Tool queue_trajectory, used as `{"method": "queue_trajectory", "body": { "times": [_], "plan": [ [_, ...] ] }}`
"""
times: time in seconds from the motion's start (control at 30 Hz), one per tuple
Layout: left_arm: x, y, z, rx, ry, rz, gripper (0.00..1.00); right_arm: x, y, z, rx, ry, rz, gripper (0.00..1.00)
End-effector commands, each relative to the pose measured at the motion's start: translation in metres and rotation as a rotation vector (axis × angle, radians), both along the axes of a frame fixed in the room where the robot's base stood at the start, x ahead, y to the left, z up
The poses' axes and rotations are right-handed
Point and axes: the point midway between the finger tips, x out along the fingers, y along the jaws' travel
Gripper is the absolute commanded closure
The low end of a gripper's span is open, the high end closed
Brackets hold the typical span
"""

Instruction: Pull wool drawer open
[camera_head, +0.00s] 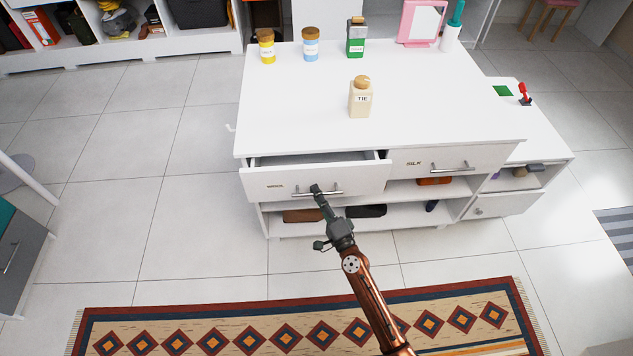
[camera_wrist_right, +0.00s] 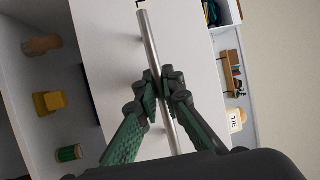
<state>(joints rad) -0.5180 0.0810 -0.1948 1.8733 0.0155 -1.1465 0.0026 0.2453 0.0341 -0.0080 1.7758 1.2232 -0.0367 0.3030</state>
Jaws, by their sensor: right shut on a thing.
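The wool drawer (camera_head: 355,181) is the left drawer of the white cabinet and stands partly open. Its front juts out past the closed silk drawer (camera_head: 480,157), and a strip of its inside shows. The metal bar handle (camera_head: 333,192) runs across the wool drawer's front; it also shows in the right wrist view (camera_wrist_right: 150,42). My right gripper (camera_head: 316,190) is shut on this handle, its fingers on either side of the bar in the right wrist view (camera_wrist_right: 160,88). My left gripper is not in view.
Several bottles and a pink mirror (camera_head: 421,22) stand on the white cabinet top (camera_head: 300,110); the TIE bottle (camera_head: 360,100) is nearest the drawers. Below are open shelves with brown and black items. A patterned rug (camera_head: 300,320) lies in front.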

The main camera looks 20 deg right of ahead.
Motion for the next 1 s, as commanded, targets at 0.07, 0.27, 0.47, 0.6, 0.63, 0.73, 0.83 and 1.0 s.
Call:
{"method": "queue_trajectory", "body": {
  "times": [0.07,0.27,0.47,0.6,0.63,0.73,0.83,1.0],
  "plan": [
    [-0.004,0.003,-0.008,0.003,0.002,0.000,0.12,-0.026,0.006,0.000,0.001,0.004,0.000,1.00],
    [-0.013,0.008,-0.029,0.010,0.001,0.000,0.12,-0.088,0.025,-0.001,-0.001,0.005,0.002,1.00],
    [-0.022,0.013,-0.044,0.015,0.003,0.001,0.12,-0.140,0.040,0.000,0.000,0.004,0.002,1.00],
    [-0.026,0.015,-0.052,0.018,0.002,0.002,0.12,-0.165,0.047,0.000,-0.001,0.003,0.002,1.00],
    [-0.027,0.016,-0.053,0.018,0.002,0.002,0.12,-0.170,0.049,0.000,0.000,0.002,0.002,1.00],
    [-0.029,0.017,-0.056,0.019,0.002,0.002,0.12,-0.181,0.052,0.000,0.001,0.002,0.001,1.00],
    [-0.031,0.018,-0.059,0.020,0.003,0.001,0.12,-0.188,0.054,-0.001,0.000,0.002,0.001,1.00],
    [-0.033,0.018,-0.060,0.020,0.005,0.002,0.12,-0.191,0.055,-0.001,-0.001,0.001,0.001,1.00]
  ]
}}
